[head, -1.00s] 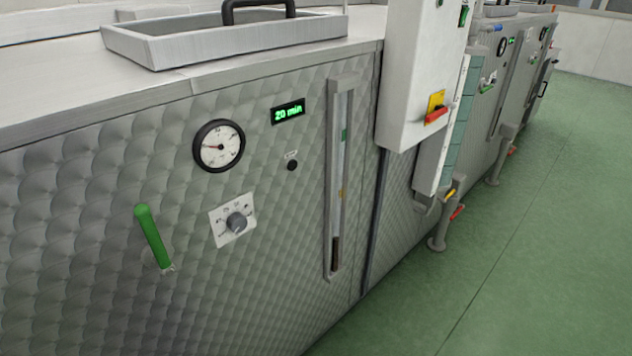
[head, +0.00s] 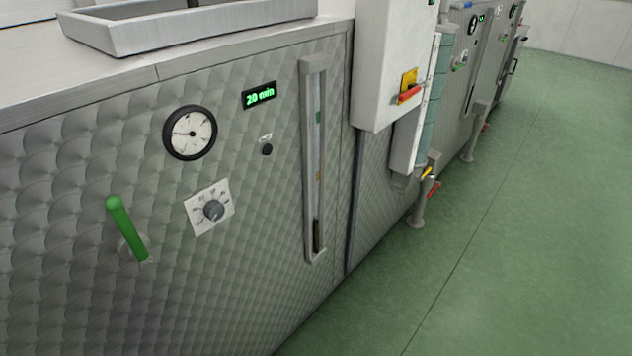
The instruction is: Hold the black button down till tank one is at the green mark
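The black button (head: 266,149) is a small round knob on the patterned steel front of the near tank, under a small label. To its right, a tall sight gauge (head: 315,160) in a steel frame shows a dark column at its bottom. A green mark (head: 318,117) sits high on the gauge and a yellow mark (head: 317,176) lower down. The top of the dark column is below both marks. Neither of my grippers is in view, and nothing touches the button.
The panel also has a dial gauge (head: 190,132), a "20 min" display (head: 259,95), a rotary knob (head: 214,210) and a green lever (head: 127,228). A white cabinet (head: 387,65) with a red-yellow switch juts out right of the gauge. Green floor (head: 480,250) is clear at right.

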